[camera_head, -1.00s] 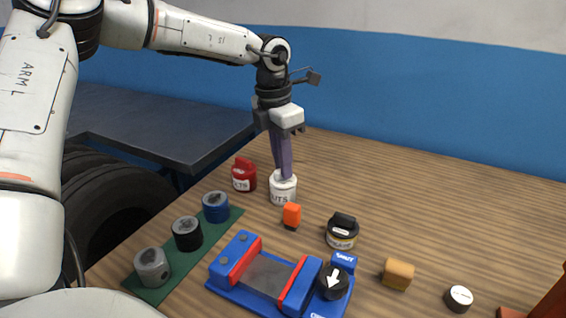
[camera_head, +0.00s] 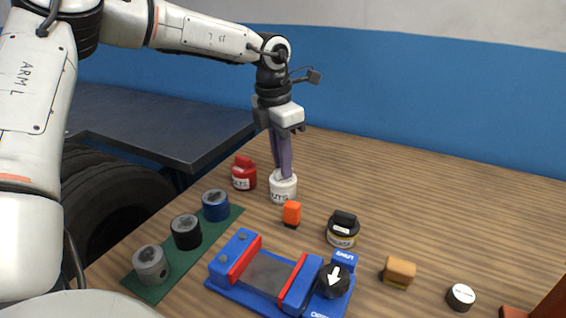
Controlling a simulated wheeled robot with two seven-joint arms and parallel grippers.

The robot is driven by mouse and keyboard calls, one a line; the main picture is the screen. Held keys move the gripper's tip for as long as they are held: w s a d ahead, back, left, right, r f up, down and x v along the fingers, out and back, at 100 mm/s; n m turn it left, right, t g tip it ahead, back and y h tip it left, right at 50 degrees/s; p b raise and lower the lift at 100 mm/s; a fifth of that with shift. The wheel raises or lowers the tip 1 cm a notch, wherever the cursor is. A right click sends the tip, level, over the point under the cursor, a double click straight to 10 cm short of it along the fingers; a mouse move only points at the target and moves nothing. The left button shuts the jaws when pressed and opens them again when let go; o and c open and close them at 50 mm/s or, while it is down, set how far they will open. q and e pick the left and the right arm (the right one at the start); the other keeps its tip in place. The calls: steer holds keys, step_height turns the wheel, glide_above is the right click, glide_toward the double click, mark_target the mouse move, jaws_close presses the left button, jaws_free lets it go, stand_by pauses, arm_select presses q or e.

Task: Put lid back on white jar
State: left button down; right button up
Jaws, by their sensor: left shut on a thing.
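The white jar (camera_head: 283,194) with dark lettering stands upright on the wooden table, behind the orange block. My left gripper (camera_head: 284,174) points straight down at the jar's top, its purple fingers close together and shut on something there. The held part is mostly hidden by the fingers, so I cannot tell whether it is a lid or the jar's top. A small white round lid-like piece (camera_head: 461,296) with a dark side lies at the front right, apart from the jar. My right gripper is not in view.
A red jar (camera_head: 244,174) stands just left of the white jar. An orange block (camera_head: 292,213), a black-lidded jar (camera_head: 343,230) and a blue vise (camera_head: 246,295) are nearer. Several cylinders stand on a green mat (camera_head: 151,292). The table's back right is clear.

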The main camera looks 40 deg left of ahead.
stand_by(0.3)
arm_select(q)
steer(key=c, duration=1.7)
jaws_free()
steer(key=shift+o, duration=0.4)
steer(key=o, duration=0.4)
steer(key=shift+r+p, duration=2.2)
steer(key=shift+r, duration=1.35)
